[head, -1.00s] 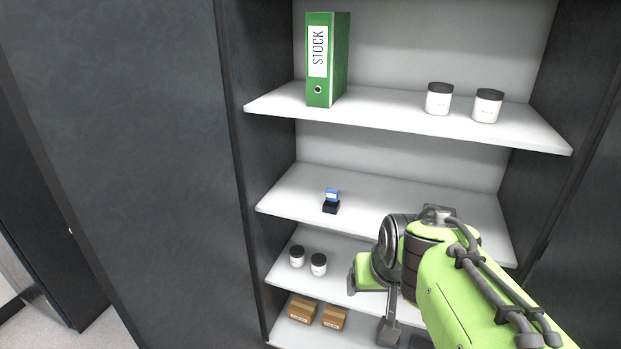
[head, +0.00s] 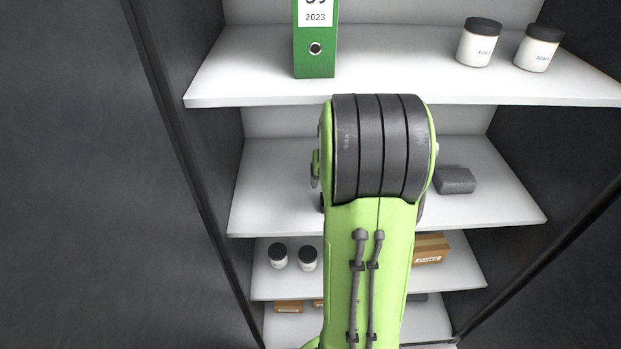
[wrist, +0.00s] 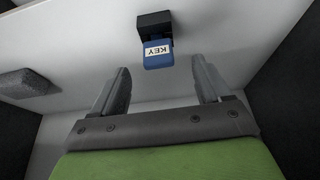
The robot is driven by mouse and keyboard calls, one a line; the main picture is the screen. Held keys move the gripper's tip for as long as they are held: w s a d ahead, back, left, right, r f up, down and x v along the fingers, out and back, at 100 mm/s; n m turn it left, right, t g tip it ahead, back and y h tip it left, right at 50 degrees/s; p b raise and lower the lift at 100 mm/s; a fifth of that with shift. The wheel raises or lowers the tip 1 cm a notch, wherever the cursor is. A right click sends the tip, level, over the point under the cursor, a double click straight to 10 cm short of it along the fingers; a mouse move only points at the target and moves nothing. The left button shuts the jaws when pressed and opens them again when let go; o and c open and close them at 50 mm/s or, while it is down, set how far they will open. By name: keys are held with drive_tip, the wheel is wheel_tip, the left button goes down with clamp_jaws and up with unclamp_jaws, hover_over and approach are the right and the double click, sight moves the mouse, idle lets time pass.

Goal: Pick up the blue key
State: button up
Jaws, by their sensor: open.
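The blue key (wrist: 159,54) has a white label reading KEY and sits at a small black holder (wrist: 154,22) on a white shelf in the wrist view. My gripper (wrist: 160,78) is open, with its two grey fingers pointing toward the shelf. The key lies just beyond the fingertips, roughly midway between them, and the fingers do not appear to touch it. In the head view my arm hides the key, its holder and the gripper's fingers.
A grey block (head: 455,180) lies on the same shelf (head: 500,205). The shelf above (head: 400,90) holds a green binder (head: 315,50) and two white jars (head: 479,42). Two jars (head: 278,256) and cardboard boxes (head: 430,247) stand lower. Dark cabinet walls bound both sides.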

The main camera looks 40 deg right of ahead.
drive_tip(key=x, duration=0.5)
drive_tip(key=b+x, duration=0.1)
drive_tip(key=x, duration=0.1)
drive_tip(key=shift+w+d+f, duration=0.15)
drive_tip(key=shift+w+d, duration=0.05)
drive_tip(key=shift+d, duration=0.1)
drive_tip(key=shift+s, duration=0.1)
drive_tip(key=c, duration=1.1)
drive_tip(key=shift+o, duration=0.2)
